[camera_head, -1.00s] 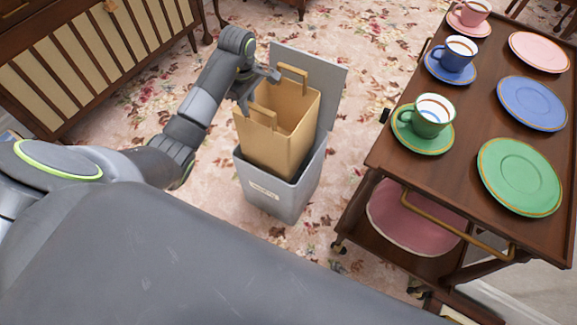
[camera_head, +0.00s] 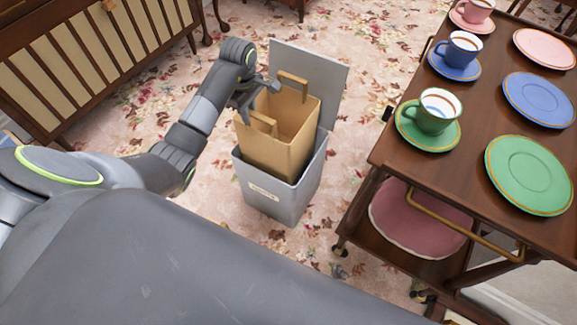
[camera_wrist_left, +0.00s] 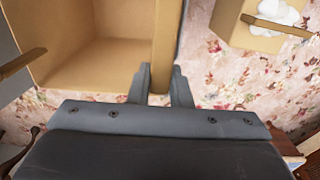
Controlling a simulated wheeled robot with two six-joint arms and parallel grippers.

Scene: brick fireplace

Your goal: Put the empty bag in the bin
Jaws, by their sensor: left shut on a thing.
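The tan paper bag (camera_head: 285,140) is upright and open at the top, with two handles. Its lower part is inside the mouth of the grey bin (camera_head: 266,200), and its upper part stands well above the rim. The bin's lid (camera_head: 325,75) is raised behind it. My left gripper (camera_head: 250,106) is shut on the bag's left upper wall. In the left wrist view, the fingers (camera_wrist_left: 160,85) pinch the wall of the bag (camera_wrist_left: 95,60), whose visible inside is bare. The bag's base is hidden by the bin. My right gripper is not in view.
A wooden trolley (camera_head: 470,120) with cups, saucers and plates stands close on the right. A slatted wooden cabinet (camera_head: 85,55) is at upper left. The left wrist view shows another tan container (camera_wrist_left: 235,38) holding white items. Flowered carpet (camera_head: 225,215) surrounds the bin.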

